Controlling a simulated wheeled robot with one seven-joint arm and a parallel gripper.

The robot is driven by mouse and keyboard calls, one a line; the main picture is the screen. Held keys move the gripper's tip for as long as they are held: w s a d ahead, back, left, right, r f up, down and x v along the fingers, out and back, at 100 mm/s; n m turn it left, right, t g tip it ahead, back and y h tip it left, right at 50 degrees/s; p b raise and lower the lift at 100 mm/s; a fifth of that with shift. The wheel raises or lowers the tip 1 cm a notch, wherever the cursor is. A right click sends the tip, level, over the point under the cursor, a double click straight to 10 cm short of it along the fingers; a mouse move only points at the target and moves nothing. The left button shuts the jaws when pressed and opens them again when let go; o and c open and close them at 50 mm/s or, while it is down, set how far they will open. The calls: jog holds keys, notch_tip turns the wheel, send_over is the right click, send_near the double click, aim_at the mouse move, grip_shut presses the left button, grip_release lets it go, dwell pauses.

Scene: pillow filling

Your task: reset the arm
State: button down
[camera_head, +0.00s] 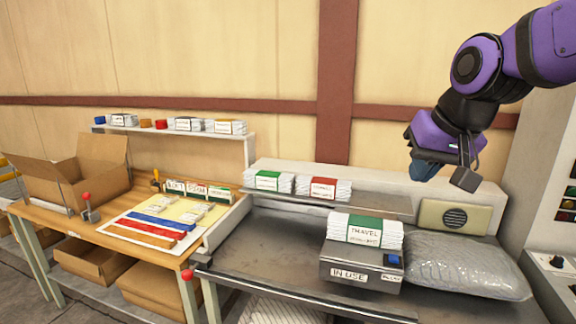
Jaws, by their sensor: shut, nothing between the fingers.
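My purple and black arm comes in from the upper right. My gripper (446,172) hangs in the air in front of the back wall, above the speaker box and the back right of the grey bench. Its fingers are shut and I see nothing held in them. The gripper is apart from everything on the bench.
On the grey bench (270,245), a pack labelled TRAVEL (364,231) sits on a box marked IN USE (360,268). A plastic-wrapped pillow (465,265) lies right of it. A speaker box (455,217) stands behind. A shelf (375,202) holds packs. A wooden table (75,226) stands left.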

jog(key=s+d+f+h, duration=0.1)
jog(key=s+d, duration=0.3)
jog(key=s, duration=0.3)
jog(key=s+d+f, duration=0.1)
jog(key=s+d, duration=0.3)
jog(key=s, duration=0.4)
jog(key=shift+s+d+f+h, duration=0.15)
jog(key=shift+s+d+h, duration=0.1)
jog(key=shift+h, duration=0.15)
